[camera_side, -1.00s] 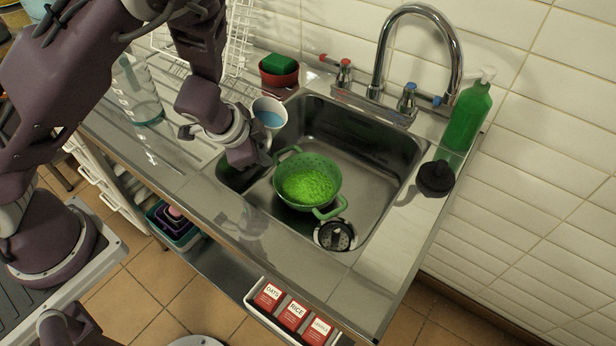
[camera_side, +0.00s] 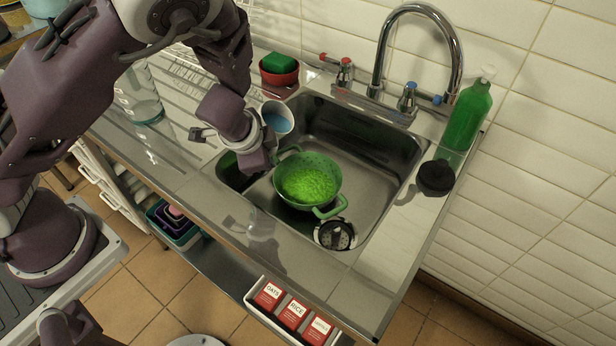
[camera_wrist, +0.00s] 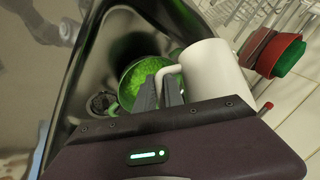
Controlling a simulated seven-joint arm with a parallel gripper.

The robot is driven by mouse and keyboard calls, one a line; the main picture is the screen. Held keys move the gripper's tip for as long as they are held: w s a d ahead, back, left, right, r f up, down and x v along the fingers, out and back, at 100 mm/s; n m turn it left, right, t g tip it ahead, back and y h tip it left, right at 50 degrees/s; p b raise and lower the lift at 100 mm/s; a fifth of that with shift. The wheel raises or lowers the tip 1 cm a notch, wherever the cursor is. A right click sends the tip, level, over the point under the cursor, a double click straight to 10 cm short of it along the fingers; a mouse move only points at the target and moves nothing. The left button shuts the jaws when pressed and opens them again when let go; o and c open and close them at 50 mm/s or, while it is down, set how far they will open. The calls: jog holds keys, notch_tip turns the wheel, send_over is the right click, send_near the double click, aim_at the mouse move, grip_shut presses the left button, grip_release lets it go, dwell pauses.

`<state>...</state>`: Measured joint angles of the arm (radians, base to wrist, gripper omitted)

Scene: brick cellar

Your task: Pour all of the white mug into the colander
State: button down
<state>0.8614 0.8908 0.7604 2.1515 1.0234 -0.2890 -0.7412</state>
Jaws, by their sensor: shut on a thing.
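The white mug (camera_side: 279,118) is held above the left edge of the sink, with blue showing inside it. It tilts a little toward the colander. My gripper (camera_side: 262,150) is shut on its handle; in the wrist view the mug (camera_wrist: 214,75) stands to the right of my fingers (camera_wrist: 160,95). The green colander (camera_side: 330,180) sits in the sink basin, to the right of and below my gripper. Its inside looks bright green and its two handles show. In the wrist view the colander (camera_wrist: 128,92) is partly hidden behind my fingers and the mug.
A black-and-silver strainer (camera_side: 335,235) lies by the colander. The faucet (camera_side: 455,60) and blue tap (camera_side: 408,98) stand behind the sink (camera_side: 385,190). A green bottle (camera_side: 467,115) and black round thing (camera_side: 435,177) are right. A red bowl (camera_side: 279,76) with green sponge is behind the mug.

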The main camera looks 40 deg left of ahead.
jog(key=shift+f+y+p, duration=0.35)
jog(key=shift+f+y, duration=0.1)
jog(key=shift+y, duration=0.25)
dwell(0.3)
jog(key=shift+a+f+m+g+y+p, duration=0.2)
jog(key=shift+f+y+p, duration=0.1)
jog(key=shift+y+p, duration=0.25)
jog(key=shift+a+f+m+g+y+p, duration=0.1)
jog(key=shift+f+m+y+p, duration=0.2)
jog(key=shift+p, duration=0.45)
dwell(0.4)
jog(key=shift+a+r+y+p, duration=0.15)
jog(key=shift+r+y+p, duration=0.2)
jog(key=shift+y+p, duration=0.8)
dwell(0.3)
jog(key=shift+s+a+f+m+y+p, duration=0.1)
jog(key=shift+f+m+y+p, duration=0.25)
jog(key=shift+p, duration=0.25)
dwell(0.8)
jog(key=shift+d+f+g+y, duration=0.35)
jog(key=shift+d+y, duration=0.3)
jog(key=shift+y, duration=0.3)
dwell(0.4)
jog(key=shift+w+f+m+y, duration=0.25)
jog(key=shift+m+y, duration=0.1)
jog(key=shift+y, duration=0.15)
dwell(0.6)
